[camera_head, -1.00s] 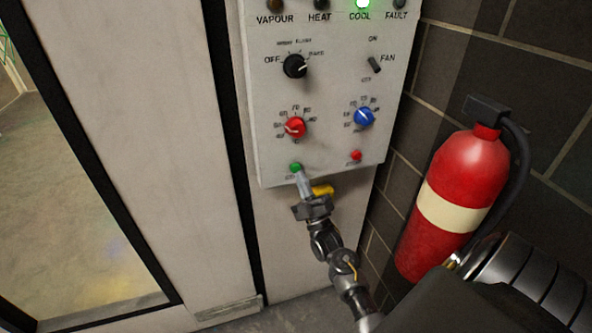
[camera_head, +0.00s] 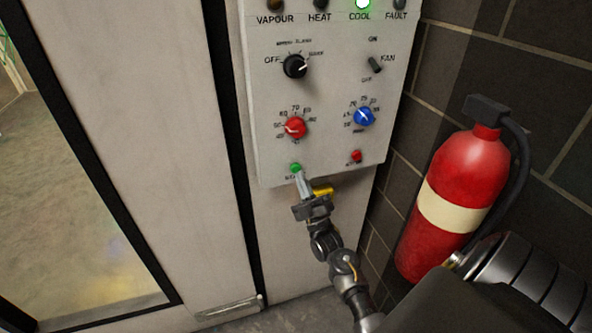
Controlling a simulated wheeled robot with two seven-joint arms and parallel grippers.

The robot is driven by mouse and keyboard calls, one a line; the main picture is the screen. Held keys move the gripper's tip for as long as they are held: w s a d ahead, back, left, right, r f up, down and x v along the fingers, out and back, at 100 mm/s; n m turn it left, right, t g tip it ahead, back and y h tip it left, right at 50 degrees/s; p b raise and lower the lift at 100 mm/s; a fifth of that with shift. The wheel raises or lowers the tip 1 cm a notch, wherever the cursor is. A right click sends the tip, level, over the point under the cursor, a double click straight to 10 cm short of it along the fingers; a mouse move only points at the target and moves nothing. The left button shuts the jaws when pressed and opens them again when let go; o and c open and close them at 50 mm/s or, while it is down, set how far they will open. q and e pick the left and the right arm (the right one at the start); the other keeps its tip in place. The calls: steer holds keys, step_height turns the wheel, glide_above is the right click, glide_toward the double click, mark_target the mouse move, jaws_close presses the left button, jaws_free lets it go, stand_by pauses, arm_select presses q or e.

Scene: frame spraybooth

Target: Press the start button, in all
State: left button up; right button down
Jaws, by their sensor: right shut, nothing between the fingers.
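The green start button (camera_head: 295,168) sits at the lower left of the white control panel (camera_head: 325,150). My right gripper (camera_head: 299,174) is shut and empty. Its fingertips are right at the lower edge of the green button; I cannot tell whether they touch it. The label under the button is mostly hidden by the fingers. My left gripper is not in view.
A red stop-style button (camera_head: 356,156), a red knob (camera_head: 295,128), a blue knob (camera_head: 364,116), a black knob (camera_head: 295,66) and a fan switch (camera_head: 375,65) share the panel. The COOL lamp (camera_head: 362,3) glows green. A fire extinguisher (camera_head: 459,190) hangs at right.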

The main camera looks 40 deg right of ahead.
steer(key=shift+w, duration=0.15)
stand_by(0.4)
steer(key=shift+w+d, duration=0.15)
steer(key=shift+w, duration=0.15)
steer(key=shift+w+d+b, duration=0.15)
steer(key=shift+w+b, duration=0.25)
steer(key=shift+b, duration=0.2)
stand_by(0.6)
steer(key=shift+s, duration=0.1)
steer(key=shift+s+a+p, duration=0.3)
steer(key=shift+s+p, duration=0.1)
steer(key=shift+s, duration=0.35)
steer(key=s, duration=0.1)
steer(key=s+a+p, duration=0.1)
steer(key=s, duration=0.2)
steer(key=shift+s+a+p, duration=0.35)
steer(key=shift+p, duration=0.05)
